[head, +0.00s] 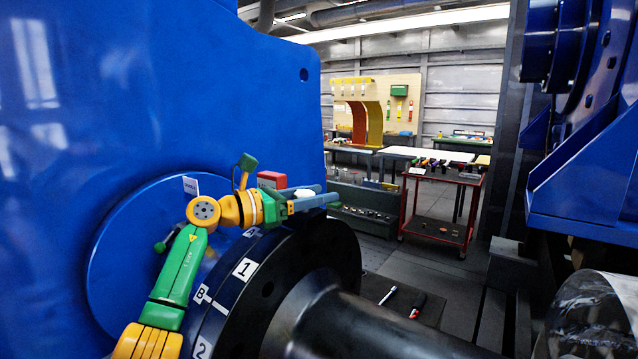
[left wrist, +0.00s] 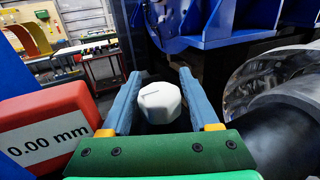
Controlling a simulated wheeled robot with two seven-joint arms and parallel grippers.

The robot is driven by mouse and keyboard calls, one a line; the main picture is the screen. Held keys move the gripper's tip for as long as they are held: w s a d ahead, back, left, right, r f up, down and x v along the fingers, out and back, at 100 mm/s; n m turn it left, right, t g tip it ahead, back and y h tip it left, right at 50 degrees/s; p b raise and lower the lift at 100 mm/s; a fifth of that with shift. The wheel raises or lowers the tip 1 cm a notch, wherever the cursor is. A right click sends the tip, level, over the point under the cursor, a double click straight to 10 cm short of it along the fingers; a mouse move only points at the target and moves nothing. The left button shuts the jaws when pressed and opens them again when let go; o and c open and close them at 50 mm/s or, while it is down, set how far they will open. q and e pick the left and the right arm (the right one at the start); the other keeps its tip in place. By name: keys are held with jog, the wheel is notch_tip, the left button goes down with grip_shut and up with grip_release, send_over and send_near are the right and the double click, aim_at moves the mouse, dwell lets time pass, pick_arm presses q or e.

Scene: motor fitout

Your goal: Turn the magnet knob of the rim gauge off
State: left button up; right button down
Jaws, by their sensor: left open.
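The rim gauge (left wrist: 52,125) is a red box at the left of the left wrist view, with a white display reading 0.00 mm. It also shows as a small red block (head: 271,180) above the dark coupling in the head view. The white faceted magnet knob (left wrist: 160,102) has a short dark mark on its top face. My left gripper (left wrist: 159,75) is open, with one blue-grey finger on each side of the knob. Narrow gaps seem to show beside the knob; contact is unclear. In the head view the left gripper (head: 325,194) reaches over the coupling's top. My right gripper is out of view.
The black coupling (head: 315,250) carries labels 1, 2 and B, and a thick dark shaft (head: 365,325) runs from it. A large blue housing (head: 150,90) stands behind my left arm. A red cart (head: 440,205) and workbenches stand farther back. Tools lie on the floor.

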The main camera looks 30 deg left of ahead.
pick_arm(q)
jog(key=shift+w+d, duration=0.15)
jog(key=shift+w, duration=0.2)
jog(key=shift+s, duration=0.15)
jog(key=shift+c, duration=1.3)
grip_shut()
